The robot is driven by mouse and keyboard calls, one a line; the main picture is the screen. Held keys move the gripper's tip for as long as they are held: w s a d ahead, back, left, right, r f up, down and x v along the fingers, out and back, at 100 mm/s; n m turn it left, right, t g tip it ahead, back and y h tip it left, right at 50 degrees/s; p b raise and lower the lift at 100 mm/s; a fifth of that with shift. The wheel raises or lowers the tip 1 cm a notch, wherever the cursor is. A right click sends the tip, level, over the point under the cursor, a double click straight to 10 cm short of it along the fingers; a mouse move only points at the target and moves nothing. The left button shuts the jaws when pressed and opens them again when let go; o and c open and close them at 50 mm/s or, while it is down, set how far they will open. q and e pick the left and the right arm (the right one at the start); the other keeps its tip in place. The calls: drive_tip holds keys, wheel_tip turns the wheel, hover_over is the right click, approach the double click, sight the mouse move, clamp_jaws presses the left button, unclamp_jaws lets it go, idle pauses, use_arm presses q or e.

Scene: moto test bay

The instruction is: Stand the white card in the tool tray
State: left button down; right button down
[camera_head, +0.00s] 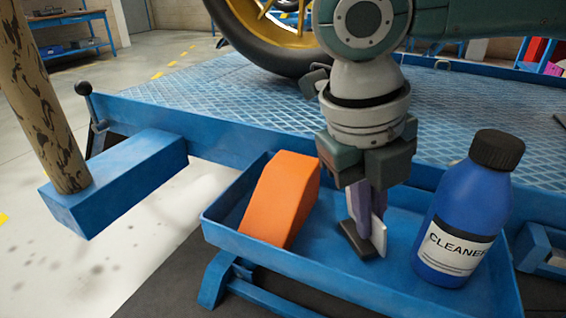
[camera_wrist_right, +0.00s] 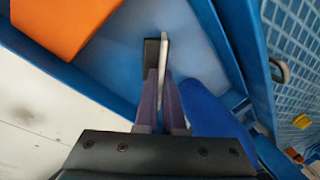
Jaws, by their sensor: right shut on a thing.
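The white card (camera_head: 379,236) stands upright, held by its upper part in my right gripper (camera_head: 368,208), over the floor of the blue tool tray (camera_head: 222,238). Right beside the card is a small dark block (camera_head: 358,241); I cannot tell if they touch. In the right wrist view the card (camera_wrist_right: 164,50) shows edge-on between the purple fingers of my right gripper (camera_wrist_right: 160,98), with the dark block (camera_wrist_right: 150,56) on its left. The card's lower edge is near the tray floor; contact is unclear. My left gripper is out of view.
An orange wedge-shaped block (camera_head: 282,200) is left of the gripper in the tray. A blue cleaner bottle (camera_head: 468,210) with a black cap stands to the right. Behind is a blue ramp plate (camera_head: 220,100) with a motorcycle wheel (camera_head: 262,45).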

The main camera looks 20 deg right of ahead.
drive_tip(key=c, duration=1)
unclamp_jaws()
drive_tip(key=p+v, duration=0.5)
drive_tip(key=v, duration=0.7)
drive_tip(key=s+a+f+m+t+y, duration=0.1)
drive_tip(key=s+a+f+m+y, duration=0.2)
drive_tip(key=a+m, duration=0.35)
drive_tip(key=s+a+f+m+t+y, duration=0.1)
drive_tip(key=s+a+f+m+y, duration=0.3)
drive_tip(key=a+m, duration=0.3)
drive_tip(key=s+d+f+m+h, duration=0.1)
drive_tip(key=s+d+m, duration=0.1)
drive_tip(key=d+m, duration=0.2)
drive_tip(key=s+d+f+m+t+h, duration=0.1)
drive_tip(key=s+d+m, duration=0.2)
drive_tip(key=m, duration=0.6)
drive_tip(key=s+d+f+m+h, duration=0.2)
drive_tip(key=d+m, duration=0.4)
drive_tip(key=shift+s+d+m+t, duration=0.35)
drive_tip(key=shift+t, duration=0.05)
